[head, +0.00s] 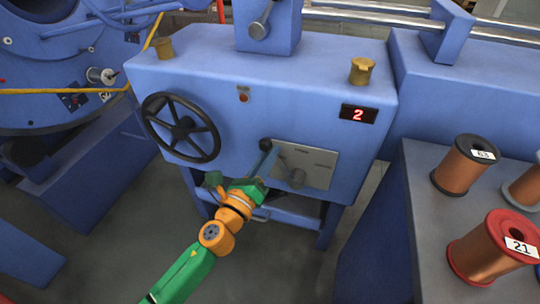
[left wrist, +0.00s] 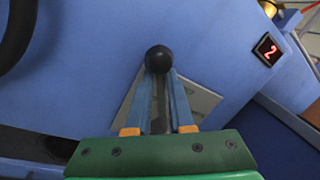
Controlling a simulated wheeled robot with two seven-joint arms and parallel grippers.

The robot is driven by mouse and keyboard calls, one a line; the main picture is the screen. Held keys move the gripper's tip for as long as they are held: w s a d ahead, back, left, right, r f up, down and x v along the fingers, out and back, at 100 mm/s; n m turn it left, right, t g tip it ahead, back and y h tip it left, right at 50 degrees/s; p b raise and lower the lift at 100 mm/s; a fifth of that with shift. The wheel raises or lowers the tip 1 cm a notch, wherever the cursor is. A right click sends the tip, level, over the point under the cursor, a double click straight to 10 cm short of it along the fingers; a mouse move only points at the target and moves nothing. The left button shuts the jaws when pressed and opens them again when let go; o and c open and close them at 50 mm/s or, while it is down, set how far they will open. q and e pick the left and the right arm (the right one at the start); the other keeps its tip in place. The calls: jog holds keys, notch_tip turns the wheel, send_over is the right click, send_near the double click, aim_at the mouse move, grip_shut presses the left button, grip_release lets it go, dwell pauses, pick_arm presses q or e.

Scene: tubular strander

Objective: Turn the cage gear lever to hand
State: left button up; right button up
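The cage gear lever, with a black knob (head: 265,145), stands out from a grey plate (head: 322,162) on the front of the blue machine. The knob also shows in the left wrist view (left wrist: 158,58), upper middle. The lever's knob end leans left in the head view. My left gripper (head: 268,158) reaches it from below. In the left wrist view its two blue-grey fingers (left wrist: 160,82) lie close along both sides of the lever just below the knob and appear shut on it. The lever's lower part is partly hidden by my gripper. My right gripper is out of view.
A black handwheel (head: 181,127) is left of the lever. A red display (head: 358,114) reads 2. A round grey boss (head: 297,177) sits on the plate. Copper spools (head: 466,165) stand on a grey table (head: 415,215) at right. Open floor lies around my left arm.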

pick_arm(q)
jog(key=shift+o, duration=1)
jog(key=shift+w+a+r, duration=0.25)
jog(key=shift+a+r, duration=0.05)
jog(key=shift+r, duration=0.2)
jog(key=shift+s+a, duration=0.2)
jog(key=v, duration=0.7)
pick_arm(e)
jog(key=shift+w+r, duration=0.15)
